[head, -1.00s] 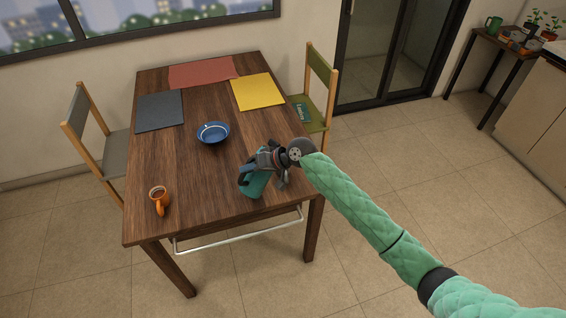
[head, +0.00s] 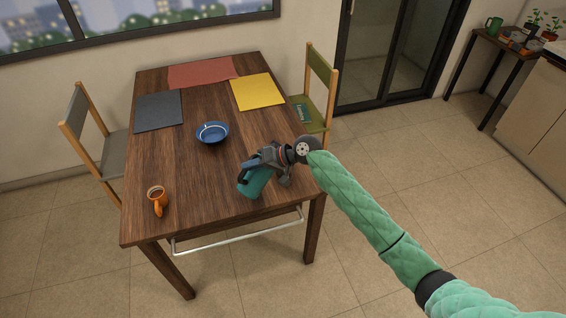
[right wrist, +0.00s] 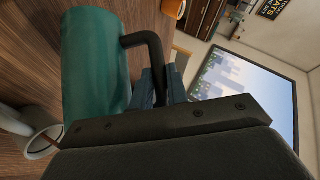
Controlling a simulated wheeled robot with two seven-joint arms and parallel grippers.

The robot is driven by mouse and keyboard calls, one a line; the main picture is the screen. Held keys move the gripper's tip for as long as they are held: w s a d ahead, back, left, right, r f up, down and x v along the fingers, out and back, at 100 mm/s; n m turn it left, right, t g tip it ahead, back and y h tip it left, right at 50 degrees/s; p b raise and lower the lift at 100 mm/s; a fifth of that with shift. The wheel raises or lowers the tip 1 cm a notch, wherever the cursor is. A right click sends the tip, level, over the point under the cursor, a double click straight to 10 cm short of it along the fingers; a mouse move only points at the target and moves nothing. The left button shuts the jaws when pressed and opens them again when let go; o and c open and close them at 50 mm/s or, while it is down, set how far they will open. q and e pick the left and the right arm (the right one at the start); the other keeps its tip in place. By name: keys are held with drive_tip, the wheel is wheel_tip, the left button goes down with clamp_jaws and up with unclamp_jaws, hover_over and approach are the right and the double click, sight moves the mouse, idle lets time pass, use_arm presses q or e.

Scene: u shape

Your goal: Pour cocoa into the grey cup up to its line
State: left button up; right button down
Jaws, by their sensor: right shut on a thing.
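My right gripper (head: 264,160) is shut on the dark handle (right wrist: 153,50) of a teal jug (head: 258,183). The jug is tilted over the near right part of the table; its body fills the upper left of the right wrist view (right wrist: 95,65). A grey cup (right wrist: 18,122) shows partly at the left edge of the right wrist view, close to the jug. A thin brown streak shows by the cup; I cannot tell whether it is cocoa or a mark. The cup's line and fill level are not readable. My left gripper is out of view.
An orange mug (head: 158,204) with brown contents stands near the table's front left. A blue bowl (head: 212,140) sits mid-table. Red (head: 203,72), dark grey (head: 159,110) and yellow (head: 257,92) mats lie farther back. Chairs stand left (head: 77,115) and right (head: 321,75).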

drive_tip(key=shift+s+r, duration=0.1)
drive_tip(key=shift+r, duration=0.1)
drive_tip(key=shift+w+d, duration=0.1)
drive_tip(key=shift+w, duration=0.15)
drive_tip(key=shift+s+r, duration=0.1)
drive_tip(key=shift+b, duration=0.3)
drive_tip(key=shift+w+d+y, duration=0.1)
drive_tip(key=shift+w+y, duration=0.1)
drive_tip(key=shift+y, duration=0.1)
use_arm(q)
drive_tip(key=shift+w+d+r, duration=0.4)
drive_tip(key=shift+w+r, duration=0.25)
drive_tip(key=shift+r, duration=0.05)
use_arm(e)
drive_tip(key=shift+r, duration=0.1)
